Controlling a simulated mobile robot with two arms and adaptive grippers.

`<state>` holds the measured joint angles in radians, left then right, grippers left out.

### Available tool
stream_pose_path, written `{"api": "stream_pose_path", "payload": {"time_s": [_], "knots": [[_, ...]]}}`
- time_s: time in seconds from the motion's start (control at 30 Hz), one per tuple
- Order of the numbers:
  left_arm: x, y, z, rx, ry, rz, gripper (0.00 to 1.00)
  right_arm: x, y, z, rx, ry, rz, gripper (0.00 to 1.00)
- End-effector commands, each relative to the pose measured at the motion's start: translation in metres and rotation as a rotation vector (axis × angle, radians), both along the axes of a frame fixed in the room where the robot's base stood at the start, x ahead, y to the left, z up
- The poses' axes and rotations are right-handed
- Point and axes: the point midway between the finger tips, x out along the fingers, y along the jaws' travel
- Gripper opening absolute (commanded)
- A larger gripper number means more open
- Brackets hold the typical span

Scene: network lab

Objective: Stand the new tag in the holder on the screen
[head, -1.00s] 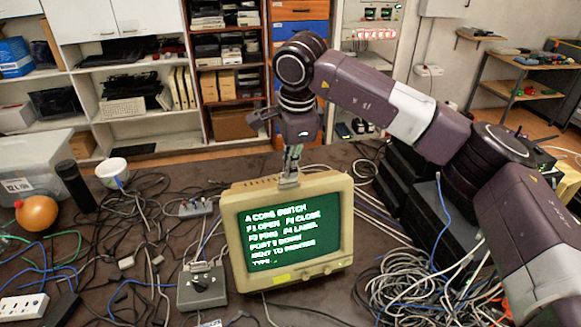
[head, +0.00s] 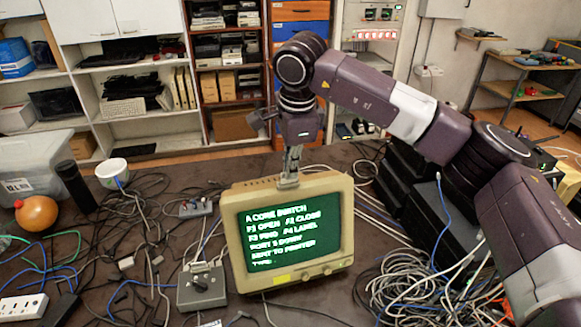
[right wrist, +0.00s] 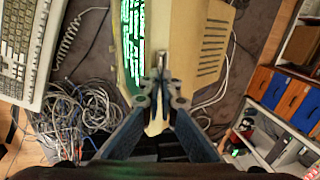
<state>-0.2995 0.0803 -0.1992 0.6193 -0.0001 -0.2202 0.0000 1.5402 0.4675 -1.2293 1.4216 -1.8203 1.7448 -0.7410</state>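My right gripper (head: 290,177) points down onto the monitor's top edge. In the right wrist view the fingertips (right wrist: 161,84) are drawn close together. A small pale piece (right wrist: 162,60) shows at the tips; I cannot tell whether it is the tag, the holder or both, nor whether it is gripped. No separate tag can be made out. My left gripper is out of view.
A grey switch box (head: 202,288) stands left of the monitor. A tangle of cables (head: 420,285) lies at its right, before stacked black units (head: 408,165). Loose cables cover much of the table.

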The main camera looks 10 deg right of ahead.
Motion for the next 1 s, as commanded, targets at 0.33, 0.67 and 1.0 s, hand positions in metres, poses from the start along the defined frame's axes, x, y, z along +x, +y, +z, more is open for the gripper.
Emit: {"api": "stream_pose_path", "payload": {"time_s": [0.33,0.67,1.0], "knots": [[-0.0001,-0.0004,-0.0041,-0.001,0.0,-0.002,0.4,0.0011,0.0001,-0.0057,0.0,0.001,0.0,0.0],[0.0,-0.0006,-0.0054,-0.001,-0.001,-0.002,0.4,0.0017,0.0002,-0.0075,0.0,0.0,0.0,0.0],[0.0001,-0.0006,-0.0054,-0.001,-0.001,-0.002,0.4,0.0017,0.0002,-0.0075,0.0,0.0,0.0,0.0]]}}
